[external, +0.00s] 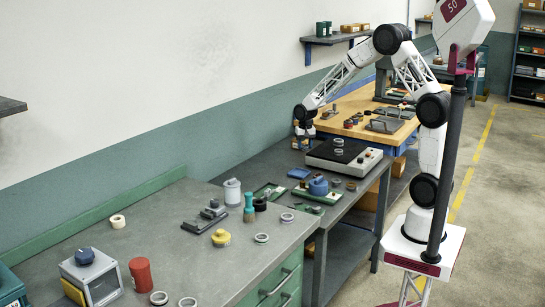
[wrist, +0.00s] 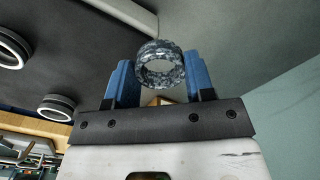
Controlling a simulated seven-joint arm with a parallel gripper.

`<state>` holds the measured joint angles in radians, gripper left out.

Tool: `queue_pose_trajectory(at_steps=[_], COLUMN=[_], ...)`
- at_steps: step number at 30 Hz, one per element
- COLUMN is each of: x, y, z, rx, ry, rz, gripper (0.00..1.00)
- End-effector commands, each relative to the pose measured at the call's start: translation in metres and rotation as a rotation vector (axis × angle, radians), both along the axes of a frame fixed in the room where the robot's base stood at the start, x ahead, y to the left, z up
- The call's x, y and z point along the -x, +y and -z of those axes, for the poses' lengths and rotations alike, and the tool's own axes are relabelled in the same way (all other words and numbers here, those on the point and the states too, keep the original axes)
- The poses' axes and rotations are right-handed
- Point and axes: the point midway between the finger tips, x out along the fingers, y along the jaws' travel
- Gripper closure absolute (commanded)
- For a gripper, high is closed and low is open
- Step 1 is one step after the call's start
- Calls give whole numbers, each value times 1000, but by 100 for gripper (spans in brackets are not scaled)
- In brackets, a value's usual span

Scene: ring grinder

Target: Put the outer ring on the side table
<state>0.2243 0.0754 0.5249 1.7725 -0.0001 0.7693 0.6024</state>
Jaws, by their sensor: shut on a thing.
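In the wrist view a speckled grey ring (wrist: 160,63) sits between the two blue fingers of my gripper (wrist: 160,78), which are shut on it. In the external view my gripper (external: 303,133) points down near the wall, left of the flat grey machine (external: 322,156); the held ring is too small to make out there. Two more rings (external: 338,142) lie on the machine's dark plate; two dark rings with pale inner walls (wrist: 57,107) show at the left of the wrist view. A grey table (external: 262,164) bears the machine; the pictures do not label a side table.
A wooden bench (external: 352,104) with tools stands behind. The near workbench (external: 190,262) holds a red can (external: 141,273), a grey box (external: 91,280) and several loose rings. A green tray with a blue-topped part (external: 318,186) lies on the grey table. Bare table shows near the wall.

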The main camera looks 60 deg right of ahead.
Motion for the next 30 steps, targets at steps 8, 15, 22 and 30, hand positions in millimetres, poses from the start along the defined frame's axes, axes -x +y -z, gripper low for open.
queue_pose_trajectory(at_steps=[8, 15, 22, 30], x=[63, 118, 171, 229], y=[-31, -51, -64, -73], z=[-15, -24, -30, -32], rx=[0, 0, 1, 0], ry=[-1, -3, -2, -1], rz=[151, 280, 404, 540], gripper=[80, 80, 80, 80])
